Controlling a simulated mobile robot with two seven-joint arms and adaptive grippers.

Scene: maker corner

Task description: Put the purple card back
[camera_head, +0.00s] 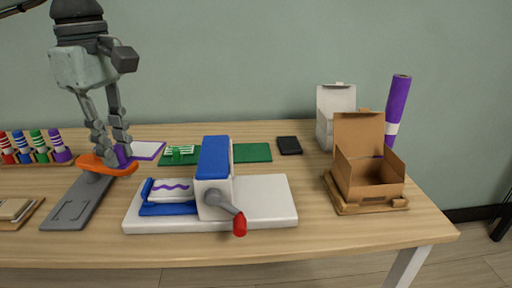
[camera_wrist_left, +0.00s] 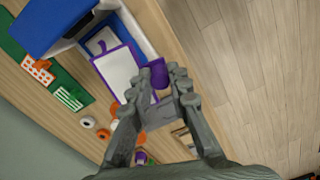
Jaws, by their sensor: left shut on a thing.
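The purple card (camera_head: 149,150) is white with a purple border and a purple grip at its left end. It also shows in the left wrist view (camera_wrist_left: 118,74), seen over the blue tray of the press. My left gripper (camera_head: 110,150) points down and is shut on the card's purple grip (camera_wrist_left: 158,73), with the card extending to the right of the fingers. The gripper shows in the left wrist view too (camera_wrist_left: 178,82). The fingers partly hide the grip. I cannot tell the card's exact height above the table. My right gripper is not in view.
An orange-topped grey stand (camera_head: 75,205) is close by my fingers. Striped rollers in a rack (camera_head: 40,160) stand left. The white press (camera_head: 270,195) with its red crank handle fills the centre. A green mat (camera_head: 250,152) lies behind it, and an open cardboard box (camera_head: 368,175) stands right.

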